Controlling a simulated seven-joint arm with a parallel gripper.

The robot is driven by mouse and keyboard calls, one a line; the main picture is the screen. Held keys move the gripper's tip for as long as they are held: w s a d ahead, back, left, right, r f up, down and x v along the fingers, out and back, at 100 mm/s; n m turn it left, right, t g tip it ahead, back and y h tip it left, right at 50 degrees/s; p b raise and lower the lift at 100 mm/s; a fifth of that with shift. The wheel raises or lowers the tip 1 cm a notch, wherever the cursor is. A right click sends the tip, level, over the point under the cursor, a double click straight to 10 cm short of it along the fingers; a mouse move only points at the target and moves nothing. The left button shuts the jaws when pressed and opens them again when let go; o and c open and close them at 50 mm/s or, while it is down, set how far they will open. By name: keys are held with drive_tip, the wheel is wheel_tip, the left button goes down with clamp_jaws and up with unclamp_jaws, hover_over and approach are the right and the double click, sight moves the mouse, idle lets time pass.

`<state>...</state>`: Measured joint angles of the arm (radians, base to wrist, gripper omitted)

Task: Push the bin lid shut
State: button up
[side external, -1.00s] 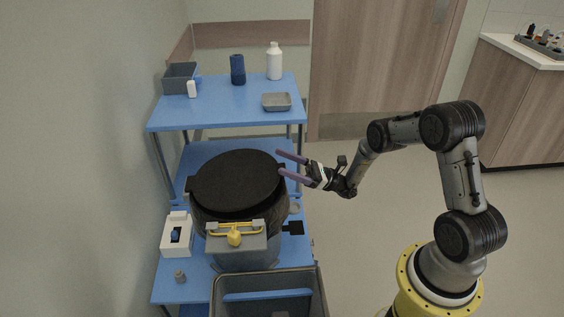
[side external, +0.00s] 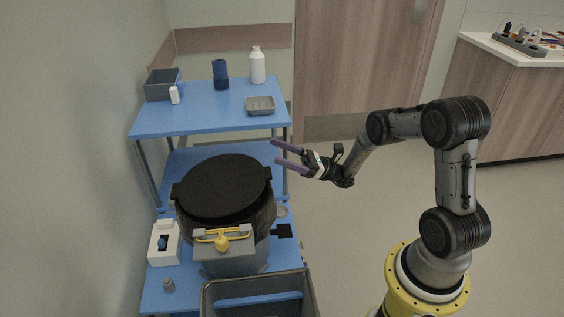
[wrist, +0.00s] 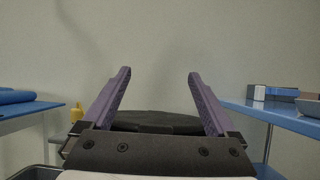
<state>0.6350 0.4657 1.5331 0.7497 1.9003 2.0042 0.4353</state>
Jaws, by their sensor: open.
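The bin (side external: 230,258) stands on the blue lower shelf, with a grey body and a dark ribbed upper part. Its round black lid (side external: 222,185) lies over the top; I cannot tell if a gap remains under it. The lid's dark edge also shows in the wrist view (wrist: 155,118), low between my fingers. My gripper (side external: 273,151) has two purple fingers, open and empty. In the side view they point left, at the lid's right far edge, seemingly a little above it. I see no clear contact. In the wrist view the fingers (wrist: 160,73) stand well apart.
A yellow handle (side external: 221,241) sits at the bin's front. The blue upper shelf (side external: 200,118) behind holds a white bottle (side external: 257,66), a blue cylinder (side external: 220,75) and small trays. A white box (side external: 164,243) is left of the bin; a grey crate (side external: 260,303) is in front.

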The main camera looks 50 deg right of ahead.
sight(269, 171)
drive_tip(key=shift+r, duration=0.4)
